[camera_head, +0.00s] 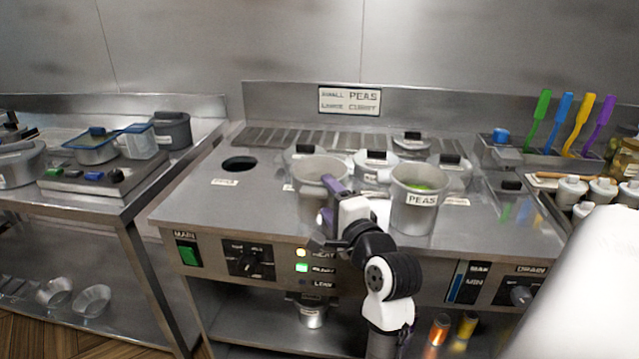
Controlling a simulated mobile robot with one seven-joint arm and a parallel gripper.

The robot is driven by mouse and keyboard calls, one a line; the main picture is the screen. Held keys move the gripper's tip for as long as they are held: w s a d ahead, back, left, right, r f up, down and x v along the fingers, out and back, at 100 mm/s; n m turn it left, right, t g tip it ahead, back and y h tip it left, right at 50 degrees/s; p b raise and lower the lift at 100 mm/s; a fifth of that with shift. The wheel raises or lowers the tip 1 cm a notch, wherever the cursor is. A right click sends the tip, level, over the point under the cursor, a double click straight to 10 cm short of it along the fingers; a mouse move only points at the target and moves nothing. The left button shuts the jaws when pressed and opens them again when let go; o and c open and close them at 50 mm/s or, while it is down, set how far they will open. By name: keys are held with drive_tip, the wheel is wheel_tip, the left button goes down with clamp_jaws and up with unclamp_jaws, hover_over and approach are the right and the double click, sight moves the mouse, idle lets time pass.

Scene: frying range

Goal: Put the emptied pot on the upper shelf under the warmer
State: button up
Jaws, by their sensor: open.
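A grey metal pot (311,168) with an open top stands or is held at the front middle of the warmer (180,200). Its inside looks empty from here, but its bottom is hidden. My gripper (332,200), with purple finger parts, is at this pot's right front side and is open. The picture does not show clearly whether it touches the pot. A second pot labelled PEAS (414,212), with green contents, is to the right of my gripper. Below the warmer's front panel is a steel shelf (240,318), partly hidden by my arm.
A dark round opening (238,163) is at the warmer's left. Several lidded pots, one of them here (376,160), sit behind the open pots. A small metal container (312,314) is under the warmer. A side table (80,203) stands left; coloured-handled utensils (561,112) stand at back right.

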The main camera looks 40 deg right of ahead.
drive_tip(key=shift+x, duration=1.05)
clamp_jaws()
drive_tip(key=shift+r, duration=0.1)
